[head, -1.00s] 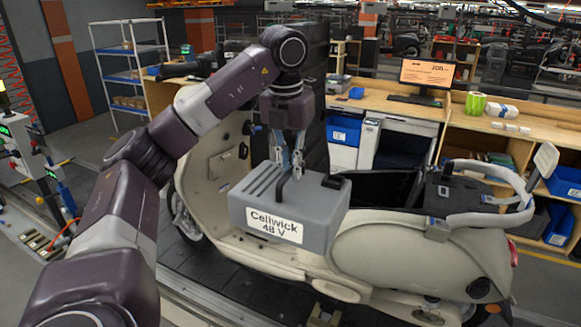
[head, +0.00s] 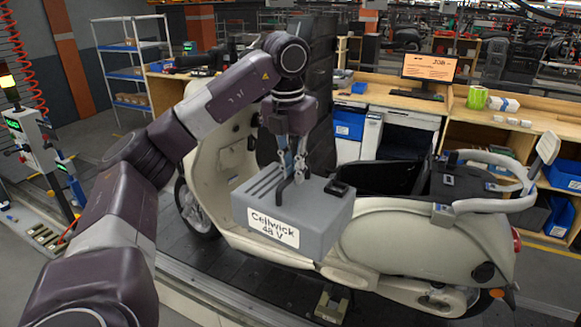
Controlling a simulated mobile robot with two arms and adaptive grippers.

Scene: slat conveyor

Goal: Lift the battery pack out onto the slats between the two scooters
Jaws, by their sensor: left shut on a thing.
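The grey battery pack (head: 318,225), with a white "Cellwick 48 V" label, hangs in the air in front of the cream scooter (head: 420,245). My left gripper (head: 292,172) is above the pack and shut on its dark handle. The pack hides the scooter's footboard area and part of its body. The scooter's open seat compartment (head: 385,178) shows to the right of the pack. The dark slats (head: 265,285) run below the scooter, with a bare stretch in front of it. Only one scooter is in clear view. My right gripper is not in view.
A wooden workbench (head: 390,95) with a monitor (head: 428,68), a green mug (head: 477,98) and blue bins stands behind the scooter. A shelf rack (head: 125,70) is at the back left. A post with a control box (head: 28,135) stands at the left edge.

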